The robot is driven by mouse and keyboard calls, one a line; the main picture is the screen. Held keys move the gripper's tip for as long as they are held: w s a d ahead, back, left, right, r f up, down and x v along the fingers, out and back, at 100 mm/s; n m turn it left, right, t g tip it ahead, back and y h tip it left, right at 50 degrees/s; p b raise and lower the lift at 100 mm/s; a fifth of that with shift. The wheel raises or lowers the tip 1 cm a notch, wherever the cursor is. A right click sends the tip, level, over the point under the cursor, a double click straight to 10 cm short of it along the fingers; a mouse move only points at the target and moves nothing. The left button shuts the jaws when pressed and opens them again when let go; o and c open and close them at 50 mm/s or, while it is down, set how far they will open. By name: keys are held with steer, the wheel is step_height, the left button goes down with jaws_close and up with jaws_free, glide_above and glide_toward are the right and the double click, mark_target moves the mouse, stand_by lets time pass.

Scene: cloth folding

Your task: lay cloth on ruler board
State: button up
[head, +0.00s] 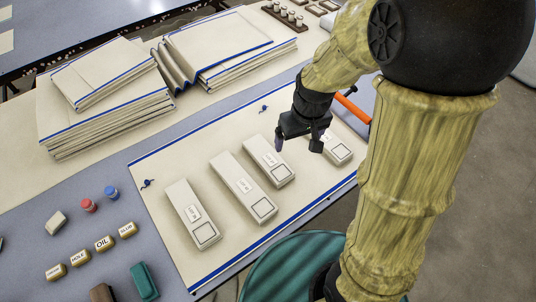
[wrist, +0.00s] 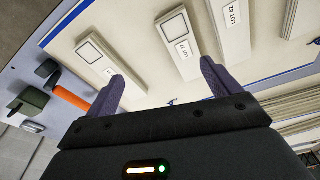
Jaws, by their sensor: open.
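A cream cloth (head: 212,145) with blue edge stripes lies flat and spread on the grey table. It also fills much of the wrist view (wrist: 133,52). Several long white labelled blocks rest on it, among them a left one (head: 190,212), a middle one (head: 243,187) and a right one (head: 268,160). My gripper (head: 298,145) is open and empty above the cloth's right part, between the right block and a partly hidden block (head: 337,150). In the wrist view its fingers (wrist: 161,75) are spread apart. I cannot tell which thing is the ruler board.
Stacks of folded cream cloth (head: 105,118) stand at the back left and back middle (head: 222,45). An orange-handled tool (head: 353,108) lies right of my gripper. Small labelled pieces (head: 104,243), a red-capped item (head: 88,205) and a green block (head: 144,281) sit at the front left.

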steer(key=w+a+n+p, duration=0.1)
steer(key=w+a+n, duration=0.2)
steer(key=a, duration=0.3)
steer(key=shift+w+r, duration=0.45)
steer(key=shift+w, duration=0.05)
steer(key=shift+a, duration=0.1)
steer(key=b, duration=0.1)
glide_above(268, 157)
steer(key=f, duration=0.7)
steer(key=d+f, duration=0.1)
steer(key=f, duration=0.3)
steer(key=shift+s, duration=0.35)
steer(key=shift+w+a+f, duration=0.1)
steer(key=shift+a+f, duration=0.05)
steer(key=shift+f, duration=0.4)
steer(key=shift+w+a+f+b, duration=0.15)
steer(key=shift+f+b, duration=0.1)
steer(key=shift+f, duration=1.05)
steer(key=shift+w+a+f+b, duration=0.15)
steer(key=shift+f+b, duration=0.05)
steer(key=shift+f, duration=1.1)
